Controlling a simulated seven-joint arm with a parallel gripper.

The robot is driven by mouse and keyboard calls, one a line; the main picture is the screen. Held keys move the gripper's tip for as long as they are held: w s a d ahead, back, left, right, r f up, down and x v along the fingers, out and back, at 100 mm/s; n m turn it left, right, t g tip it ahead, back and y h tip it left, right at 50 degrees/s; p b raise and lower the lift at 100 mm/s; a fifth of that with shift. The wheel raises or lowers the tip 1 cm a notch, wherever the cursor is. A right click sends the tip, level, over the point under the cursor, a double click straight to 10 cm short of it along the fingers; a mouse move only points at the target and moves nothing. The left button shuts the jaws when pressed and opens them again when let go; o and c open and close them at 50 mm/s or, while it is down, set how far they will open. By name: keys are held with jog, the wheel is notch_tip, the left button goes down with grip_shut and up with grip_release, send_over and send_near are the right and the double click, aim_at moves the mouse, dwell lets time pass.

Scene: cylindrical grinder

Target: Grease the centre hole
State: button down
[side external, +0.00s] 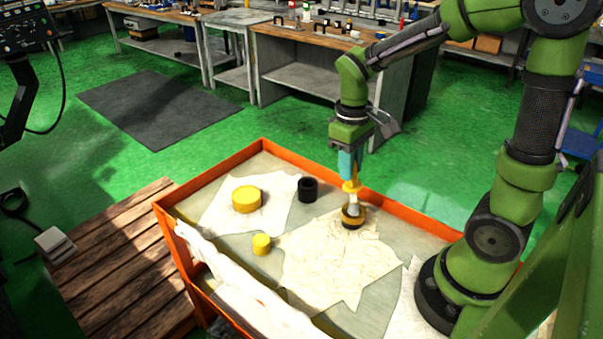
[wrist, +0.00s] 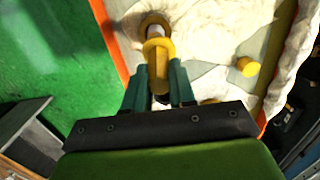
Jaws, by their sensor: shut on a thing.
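My gripper (side external: 350,172) has teal fingers shut on a yellow-handled tool (side external: 352,187) with a wide collar and a pale lower end, probably a brush. It points down, and its lower end is at a dark round pot (side external: 352,215) with a tan top; whether it is inside or just above is unclear. I cannot make out a workpiece with a centre hole in either view.
The orange-rimmed cart (side external: 262,145) carries crumpled pale cloths (side external: 330,262). On it stand a wide yellow cylinder (side external: 247,199), a small yellow cylinder (side external: 261,244) and a black cylinder (side external: 307,189). A wooden pallet (side external: 125,255) lies at left. Workbenches (side external: 310,75) stand behind.

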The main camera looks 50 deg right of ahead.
jog(key=shift+d, duration=0.1)
jog(key=shift+d, duration=0.5)
jog(key=shift+a, duration=0.15)
jog(key=shift+a, duration=0.5)
jog(key=shift+d, duration=0.35)
jog(key=shift+r, duration=3)
jog(key=shift+f, duration=0.1)
